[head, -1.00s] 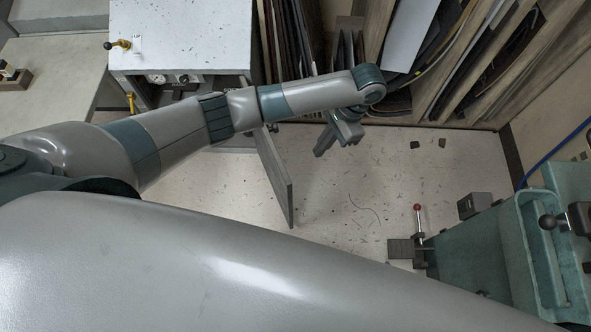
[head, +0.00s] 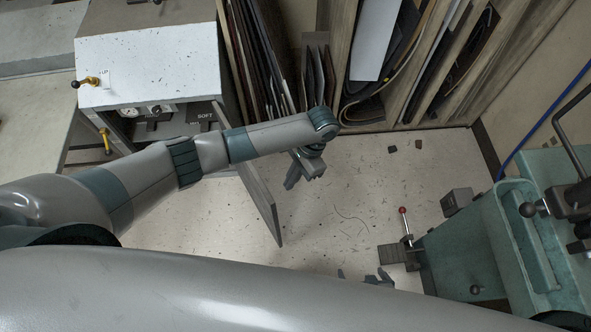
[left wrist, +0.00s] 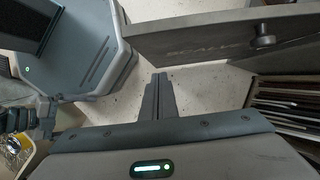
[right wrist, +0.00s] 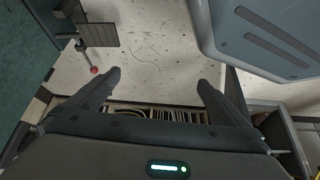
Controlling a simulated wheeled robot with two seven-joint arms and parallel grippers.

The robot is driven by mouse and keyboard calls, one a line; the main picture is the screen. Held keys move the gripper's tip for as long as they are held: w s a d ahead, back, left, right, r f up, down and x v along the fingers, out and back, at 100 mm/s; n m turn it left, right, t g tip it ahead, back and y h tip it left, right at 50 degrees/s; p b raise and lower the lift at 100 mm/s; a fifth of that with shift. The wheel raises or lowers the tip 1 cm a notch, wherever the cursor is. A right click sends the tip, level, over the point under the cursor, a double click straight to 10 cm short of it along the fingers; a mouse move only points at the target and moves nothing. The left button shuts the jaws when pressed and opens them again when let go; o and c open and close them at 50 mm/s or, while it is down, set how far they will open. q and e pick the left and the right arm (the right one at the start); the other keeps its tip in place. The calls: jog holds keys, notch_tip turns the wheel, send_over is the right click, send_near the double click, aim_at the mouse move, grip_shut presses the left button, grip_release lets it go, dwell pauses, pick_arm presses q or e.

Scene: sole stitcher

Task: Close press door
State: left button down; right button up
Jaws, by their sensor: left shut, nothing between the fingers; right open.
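The press (head: 150,60) is a white-topped box at the upper left, with a gauge and controls on its front. Its grey door (head: 262,205) stands swung out into the aisle; my left arm hides part of its upper edge. My left gripper (head: 290,184) is shut and empty, just right of the door. In the left wrist view the door (left wrist: 205,40) spans the upper right, with lettering and a round dark knob (left wrist: 263,40); the shut fingertips (left wrist: 160,76) are below it, apart from it. My right gripper (head: 366,276) is open and empty; it also shows in the right wrist view (right wrist: 158,76).
A wooden rack (head: 400,115) holding sheets stands at the back. A green machine (head: 475,250) with a red-knobbed lever (head: 403,210) is at the right. The speckled floor (head: 335,225) between is mostly clear, with small scraps. My large right arm fills the bottom.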

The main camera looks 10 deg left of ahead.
aim_at(255, 182)
pick_arm(q)
jog(key=shift+s+a+f+p, duration=0.4)
jog(key=shift+s+a, duration=0.35)
jog(key=shift+a, duration=0.15)
jog(key=shift+s+a+f+p, duration=0.3)
jog(key=shift+s+a+f, duration=0.05)
jog(key=shift+s+a, duration=0.45)
pick_arm(e)
jog(key=shift+w+a+r+t, duration=0.4)
jog(key=shift+a+r+t, duration=0.1)
jog(key=shift+a+r, duration=0.2)
pick_arm(q)
jog(key=shift+a, duration=0.1)
pick_arm(e)
jog(key=shift+r, duration=0.1)
